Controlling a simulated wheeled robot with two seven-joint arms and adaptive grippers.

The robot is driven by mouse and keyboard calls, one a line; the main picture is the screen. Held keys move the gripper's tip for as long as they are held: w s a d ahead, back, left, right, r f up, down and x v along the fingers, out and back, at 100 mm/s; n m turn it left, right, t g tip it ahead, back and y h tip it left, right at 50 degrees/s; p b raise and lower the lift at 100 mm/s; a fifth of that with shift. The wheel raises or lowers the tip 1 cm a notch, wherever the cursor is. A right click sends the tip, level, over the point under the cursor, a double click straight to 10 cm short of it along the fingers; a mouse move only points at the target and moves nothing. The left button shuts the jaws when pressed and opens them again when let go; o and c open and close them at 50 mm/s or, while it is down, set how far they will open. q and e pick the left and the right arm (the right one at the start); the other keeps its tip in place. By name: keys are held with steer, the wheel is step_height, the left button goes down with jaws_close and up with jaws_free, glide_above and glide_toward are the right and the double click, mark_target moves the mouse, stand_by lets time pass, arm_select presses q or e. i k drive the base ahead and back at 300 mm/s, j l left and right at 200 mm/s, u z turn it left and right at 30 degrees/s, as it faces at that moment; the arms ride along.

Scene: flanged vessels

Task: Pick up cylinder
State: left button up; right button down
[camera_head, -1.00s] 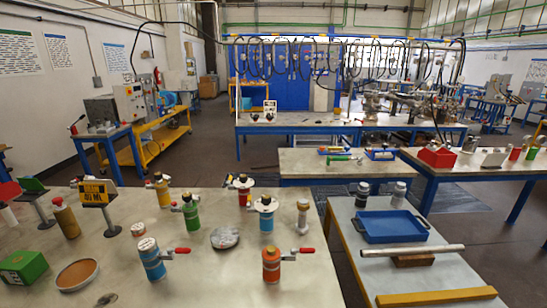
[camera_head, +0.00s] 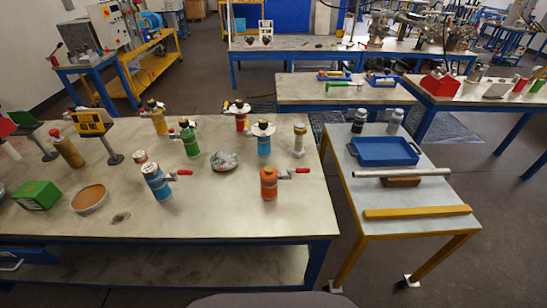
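Several upright cylinder-shaped vessels stand on the large near table. A brown one (camera_head: 68,149) stands at the left. A dark cylinder (camera_head: 359,123) and a grey cylinder (camera_head: 395,122) stand on the side table. Neither gripper is in view.
The near table (camera_head: 220,218) also bears a green box (camera_head: 37,194), a round brown-topped dish (camera_head: 89,197) and a grey lump (camera_head: 224,161). The side table holds a blue tray (camera_head: 386,152), a metal bar (camera_head: 425,172) and a yellow bar (camera_head: 417,212). A floor gap separates the tables.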

mark_target(269, 175)
steer(key=k+u, duration=0.1)
steer(key=u, duration=0.25)
steer(key=k+j+u, duration=0.1)
steer(key=u, duration=0.25)
steer(key=k+j+u, duration=0.1)
steer(key=u, duration=0.25)
steer(key=j, duration=0.1)
